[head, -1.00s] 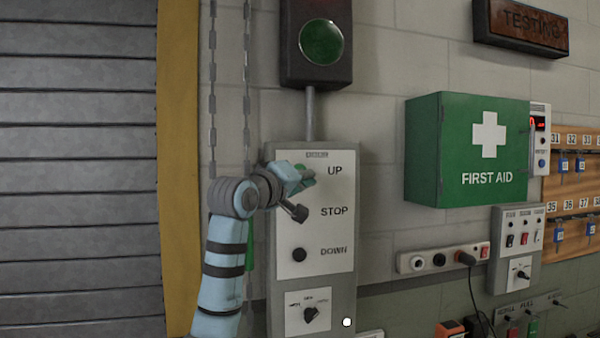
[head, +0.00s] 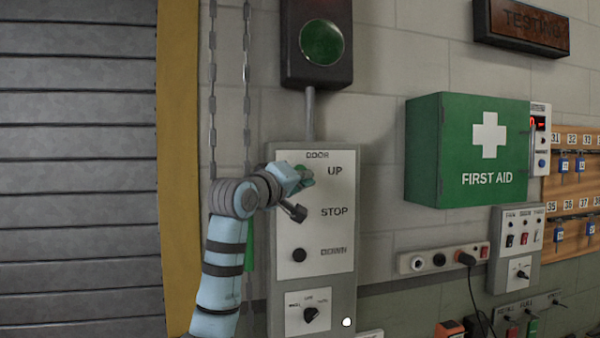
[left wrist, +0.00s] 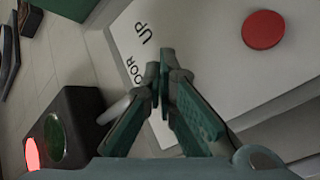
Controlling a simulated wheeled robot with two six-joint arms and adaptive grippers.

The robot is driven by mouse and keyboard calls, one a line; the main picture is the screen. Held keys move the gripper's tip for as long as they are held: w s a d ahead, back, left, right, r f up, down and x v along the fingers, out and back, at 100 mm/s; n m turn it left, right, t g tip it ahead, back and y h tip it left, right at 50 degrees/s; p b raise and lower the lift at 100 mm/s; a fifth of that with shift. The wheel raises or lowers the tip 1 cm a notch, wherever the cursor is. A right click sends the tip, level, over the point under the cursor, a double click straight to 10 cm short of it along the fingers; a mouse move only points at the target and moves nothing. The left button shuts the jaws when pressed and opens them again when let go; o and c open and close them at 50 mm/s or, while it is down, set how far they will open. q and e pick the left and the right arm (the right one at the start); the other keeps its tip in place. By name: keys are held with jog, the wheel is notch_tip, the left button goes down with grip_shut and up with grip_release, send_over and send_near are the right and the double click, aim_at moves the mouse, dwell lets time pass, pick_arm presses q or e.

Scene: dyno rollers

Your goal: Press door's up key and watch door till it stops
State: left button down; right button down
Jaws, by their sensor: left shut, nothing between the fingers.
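The door's control panel (head: 340,235) is a pale grey box on the wall, labelled DOOR, with UP, STOP and DOWN marks. My left gripper (head: 306,176) is shut and empty, its tips at the panel just left of UP. The up key is hidden behind the gripper; I cannot tell whether it is pressed. In the left wrist view the closed fingertips (left wrist: 165,60) are beside UP, and the red stop key (left wrist: 263,30) is clear of them. The door (head: 75,180) is a grey slatted shutter at the left, covering the visible opening. My right gripper is out of view.
A signal light (head: 321,42) stands above the panel; its red lamp (left wrist: 32,155) glows in the left wrist view. Chains (head: 212,100) hang beside the yellow door frame (head: 178,150). A green first aid box (head: 422,150) juts out to the right.

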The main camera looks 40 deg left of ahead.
pick_arm(q)
jog(key=shift+w+a+p, duration=0.2)
jog(key=shift+a+p, duration=0.1)
dwell(0.5)
dwell(0.4)
jog(key=shift+s+d+b, duration=0.45)
jog(key=shift+d, duration=0.15)
jog(key=s+d, duration=0.1)
jog(key=s+d+b, duration=0.1)
jog(key=d, duration=0.2)
jog(key=shift+s+d+b, duration=0.1)
jog(key=shift+s+b, duration=0.2)
jog(key=shift+s, duration=0.1)
